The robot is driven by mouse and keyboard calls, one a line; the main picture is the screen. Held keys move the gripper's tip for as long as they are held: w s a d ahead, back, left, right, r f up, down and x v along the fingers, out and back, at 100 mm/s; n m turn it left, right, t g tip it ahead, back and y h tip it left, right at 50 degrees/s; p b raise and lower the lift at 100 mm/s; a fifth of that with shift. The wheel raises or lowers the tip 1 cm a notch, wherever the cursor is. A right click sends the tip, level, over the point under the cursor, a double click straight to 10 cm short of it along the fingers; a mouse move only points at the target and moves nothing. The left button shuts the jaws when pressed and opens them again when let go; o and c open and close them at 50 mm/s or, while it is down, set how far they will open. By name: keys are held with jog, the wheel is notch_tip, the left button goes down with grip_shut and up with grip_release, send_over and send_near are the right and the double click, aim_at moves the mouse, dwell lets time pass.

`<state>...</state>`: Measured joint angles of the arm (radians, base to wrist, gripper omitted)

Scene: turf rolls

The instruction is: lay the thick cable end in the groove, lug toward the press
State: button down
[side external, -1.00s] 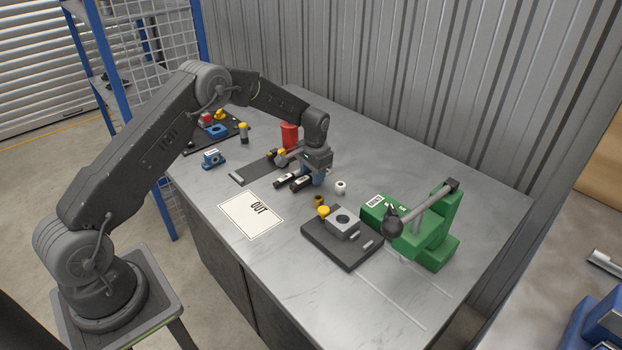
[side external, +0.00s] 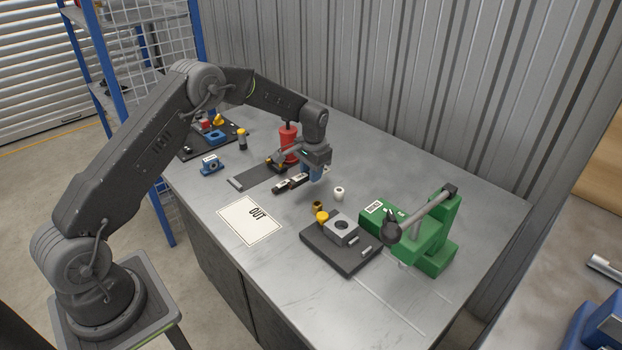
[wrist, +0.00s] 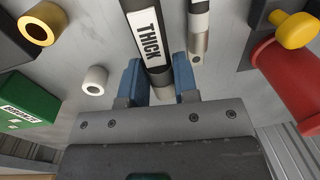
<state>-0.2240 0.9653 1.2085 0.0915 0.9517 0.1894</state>
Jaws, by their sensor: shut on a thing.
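In the wrist view a thick black cable (wrist: 147,38) with a white THICK label runs between the blue fingers of my gripper (wrist: 158,85). The fingers are shut on it near its end. Part of its grey lug shows below the black part; the rest is hidden by my gripper. In the side view my gripper (side external: 316,174) is above the table, near two short black cable pieces with white labels. The green press (side external: 420,240) stands to the right. A dark base plate (side external: 334,250) with a grey block (side external: 342,229) lies before it. I cannot make out the groove clearly.
A thinner cable with a metal lug (wrist: 199,42) lies close beside the thick one. A brass ring (side external: 317,207) and a white ring (side external: 339,193) stand between gripper and plate. A red container (side external: 289,140) stands behind. The OUT sheet (side external: 250,219) lies clear in front.

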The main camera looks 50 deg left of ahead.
jog(key=s+a+r, duration=0.7)
jog(key=a+r, duration=0.1)
jog(key=s+d+f, duration=0.1)
jog(key=s+d, duration=0.2)
jog(key=d, duration=0.2)
jog(key=s+d+f, duration=0.2)
jog(key=s+d, duration=0.1)
jog(key=d, duration=0.3)
jog(key=s+d+f, duration=0.2)
jog(key=s+d, duration=0.1)
jog(key=d, duration=0.2)
jog(key=shift+s+d+f, duration=0.15)
jog(key=shift+s+d, duration=0.15)
jog(key=shift+s, duration=0.1)
jog(key=w+a+r, duration=0.3)
jog(key=w+a, duration=0.2)
jog(key=a, duration=0.3)
jog(key=w+a+r, duration=0.2)
jog(key=w+a, duration=0.3)
jog(key=a, duration=0.4)
jog(key=w+d+f, duration=0.4)
jog(key=d, duration=0.1)
jog(key=w+d+f, duration=0.2)
jog(key=d, duration=0.1)
jog(key=shift+w+d+f, duration=0.15)
jog(key=shift+w+d, duration=0.1)
jog(key=shift+w, duration=0.15)
jog(key=shift+f, duration=1.95)
jog(key=shift+f, duration=0.1)
